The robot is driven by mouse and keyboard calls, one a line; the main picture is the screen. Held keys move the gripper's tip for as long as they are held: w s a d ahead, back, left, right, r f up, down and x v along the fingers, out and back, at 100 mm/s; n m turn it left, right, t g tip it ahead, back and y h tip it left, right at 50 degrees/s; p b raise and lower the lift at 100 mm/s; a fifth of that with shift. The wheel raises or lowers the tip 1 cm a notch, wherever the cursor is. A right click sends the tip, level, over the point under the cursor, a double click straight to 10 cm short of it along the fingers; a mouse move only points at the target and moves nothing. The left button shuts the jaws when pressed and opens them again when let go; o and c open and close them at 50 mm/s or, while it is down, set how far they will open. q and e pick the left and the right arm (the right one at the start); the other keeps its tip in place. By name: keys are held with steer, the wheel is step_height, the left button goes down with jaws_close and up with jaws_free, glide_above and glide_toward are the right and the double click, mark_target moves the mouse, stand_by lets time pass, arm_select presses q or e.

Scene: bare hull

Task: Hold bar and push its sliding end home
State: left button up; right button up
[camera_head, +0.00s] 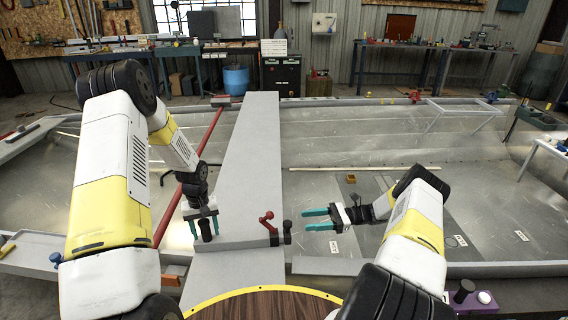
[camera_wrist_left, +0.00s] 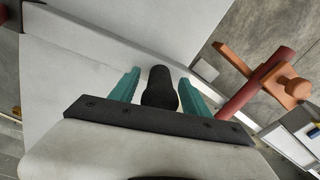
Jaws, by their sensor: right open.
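A long red bar (camera_head: 190,172) runs from the far gunwale down along the left of the grey central beam (camera_head: 250,150). In the left wrist view, a red rod (camera_wrist_left: 262,78) crosses an orange piece with a knob (camera_wrist_left: 293,88). I cannot tell which part slides. My left gripper (camera_head: 204,224) is open over the beam's near end. Its teal fingers stand either side of a black upright grip (camera_wrist_left: 160,88), with a gap visible on one side; it also shows in the head view (camera_head: 206,231). My right gripper (camera_head: 317,219) is open and empty, pointing left.
A red lever (camera_head: 268,224) and a small black post (camera_head: 287,230) stand between my grippers. An orange block (camera_head: 171,281) lies at lower left.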

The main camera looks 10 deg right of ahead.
arm_select(q)
steer(key=shift+r, duration=0.1)
